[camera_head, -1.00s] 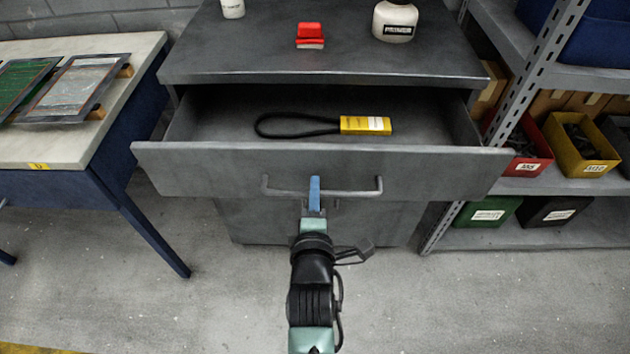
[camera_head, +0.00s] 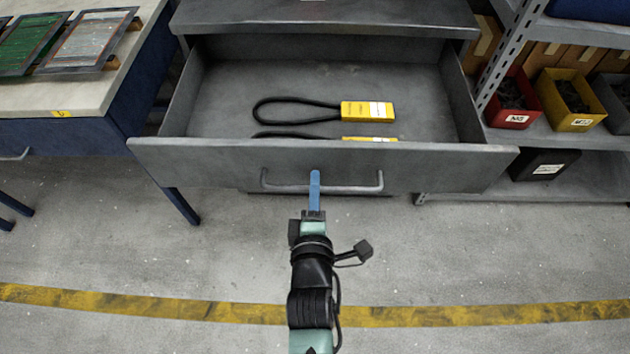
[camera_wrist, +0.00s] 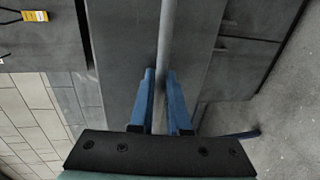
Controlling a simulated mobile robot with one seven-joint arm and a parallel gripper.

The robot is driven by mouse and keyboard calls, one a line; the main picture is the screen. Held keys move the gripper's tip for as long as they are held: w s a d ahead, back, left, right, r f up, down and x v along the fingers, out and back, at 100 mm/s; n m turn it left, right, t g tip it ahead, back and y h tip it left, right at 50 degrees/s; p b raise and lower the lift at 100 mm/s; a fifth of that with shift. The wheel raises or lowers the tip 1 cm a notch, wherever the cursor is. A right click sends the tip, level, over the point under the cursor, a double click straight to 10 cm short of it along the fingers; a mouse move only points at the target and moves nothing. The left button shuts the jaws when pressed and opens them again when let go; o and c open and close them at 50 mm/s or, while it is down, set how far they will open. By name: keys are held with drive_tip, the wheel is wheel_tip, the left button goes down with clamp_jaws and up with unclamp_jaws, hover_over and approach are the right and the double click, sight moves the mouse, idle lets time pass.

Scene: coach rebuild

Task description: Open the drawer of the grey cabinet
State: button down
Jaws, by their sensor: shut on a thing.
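The grey cabinet (camera_head: 330,18) stands ahead, and its top drawer (camera_head: 200,165) is pulled well out toward me. The drawer's bar handle (camera_head: 350,188) runs across its front. My gripper (camera_head: 314,190) has blue fingers and is shut on the handle near its middle. In the wrist view the handle bar (camera_wrist: 167,50) passes between the two blue fingers of my gripper (camera_wrist: 164,100). Inside the drawer lie two black loops with yellow tags (camera_head: 368,111); the nearer one is partly hidden by the drawer front.
A workbench (camera_head: 70,92) with framed panels stands at the left. A metal shelf (camera_head: 560,185) with red, yellow and black bins stands at the right. The floor in front is clear, with a yellow line (camera_head: 150,302) across it.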

drive_tip(key=c, duration=0.9)
unclamp_jaws()
drive_tip(key=v, duration=1.3)
drive_tip(key=shift+p, duration=0.45)
